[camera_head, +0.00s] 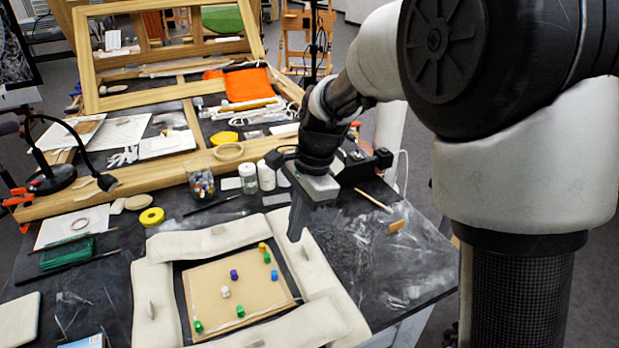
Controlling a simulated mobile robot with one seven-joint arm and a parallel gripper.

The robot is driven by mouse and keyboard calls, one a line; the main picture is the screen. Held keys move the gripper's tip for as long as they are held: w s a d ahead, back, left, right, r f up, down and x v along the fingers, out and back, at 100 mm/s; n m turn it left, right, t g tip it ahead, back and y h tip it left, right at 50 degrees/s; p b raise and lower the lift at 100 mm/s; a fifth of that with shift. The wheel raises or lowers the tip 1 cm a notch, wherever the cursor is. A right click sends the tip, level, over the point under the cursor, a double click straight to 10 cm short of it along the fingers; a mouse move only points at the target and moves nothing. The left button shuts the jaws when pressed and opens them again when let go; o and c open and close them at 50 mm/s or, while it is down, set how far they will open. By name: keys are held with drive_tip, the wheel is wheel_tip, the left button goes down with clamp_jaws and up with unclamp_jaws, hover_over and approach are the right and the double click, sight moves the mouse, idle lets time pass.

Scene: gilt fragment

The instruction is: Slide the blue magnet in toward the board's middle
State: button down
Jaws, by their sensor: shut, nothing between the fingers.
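The tan board (210,297) lies flat on the dark table, framed by padded cream bolsters. The blue magnet (274,275) is on the board near its right edge. A darker purple-blue magnet (233,274) is near the board's middle, with a white magnet (225,292) close by. A green (267,258) and a yellow-orange magnet (262,247) sit beyond the blue one, toward the far right corner. Two green magnets (240,311) are along the near side. My gripper (295,236) points down, shut and empty, above the far right bolster, apart from the blue magnet.
Cream bolsters (160,298) with grey weights surround the board on all sides. White bottles (266,177) and a jar of magnets (201,182) stand behind. A yellow tape roll (152,217) lies at left. Crumpled clear film (390,270) lies on the table at right.

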sight(274, 276)
drive_tip(key=shift+m, duration=0.5)
drive_tip(key=x, duration=0.3)
drive_tip(key=b+x, duration=0.1)
drive_tip(key=x, duration=0.6)
drive_tip(key=shift+w+a+f, duration=0.2)
drive_tip(key=shift+w+f, duration=0.1)
drive_tip(key=shift+f, duration=0.05)
drive_tip(key=a, duration=0.1)
drive_tip(key=s+a+p, duration=0.1)
drive_tip(key=a, duration=0.1)
drive_tip(key=s+a, duration=0.1)
drive_tip(key=shift+s+a+r+p, duration=0.1)
drive_tip(key=shift+a+r+p, duration=0.05)
drive_tip(key=shift+a+p, duration=0.15)
drive_tip(key=shift+s+a, duration=0.2)
drive_tip(key=shift+a, duration=0.15)
